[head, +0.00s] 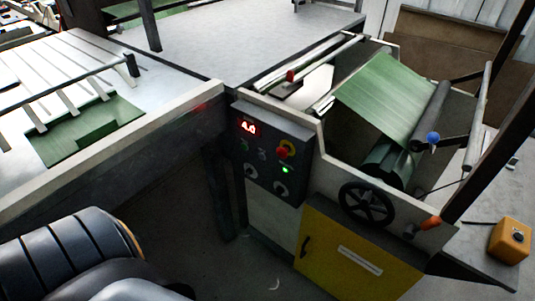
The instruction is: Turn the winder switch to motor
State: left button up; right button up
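A dark control panel (268,155) faces me on the front of the machine, near the middle of the head view.
Right of the panel are a green sheet (390,95) over rollers, a black handwheel (367,204) and a yellow cabinet door (350,258). An orange box (509,240) stands at far right. A long pale rail (110,155) bounds the left table. Floor before the panel looks clear.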

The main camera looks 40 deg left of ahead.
aim_at(249, 172)
jog(key=u, duration=1.4)
